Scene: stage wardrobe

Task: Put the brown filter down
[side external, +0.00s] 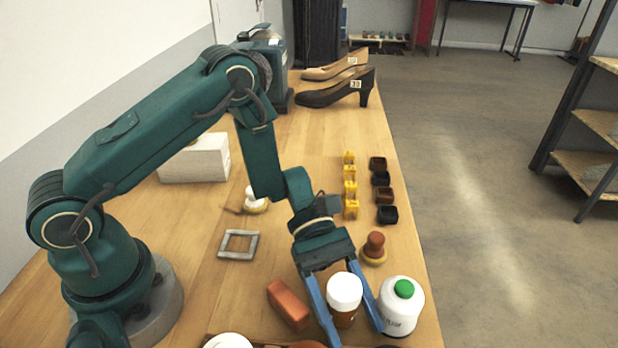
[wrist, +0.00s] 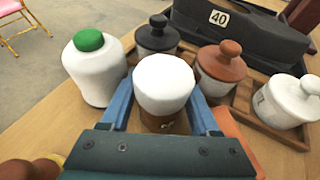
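No thing here is plainly a filter. A brown jar with a white lid (side external: 344,291) stands between the fingers of my gripper (side external: 352,318); it also shows in the wrist view (wrist: 163,85). The two blue fingers of my gripper (wrist: 163,112) flank the jar, with narrow gaps that seem to show beside it. The gripper looks open, and the lid hides the fingertips in the wrist view. A row of small brown and black square pieces (side external: 385,195) lies near the table's right edge, apart from the gripper.
A white bottle with a green cap (side external: 398,306) stands close to the right finger. A reddish-brown block (side external: 288,304) lies left of the gripper. A brown-knobbed stamp (side external: 375,246) stands behind. Lidded jars (wrist: 221,60) stand in a wooden tray. Table room is free around the grey square frame (side external: 239,245).

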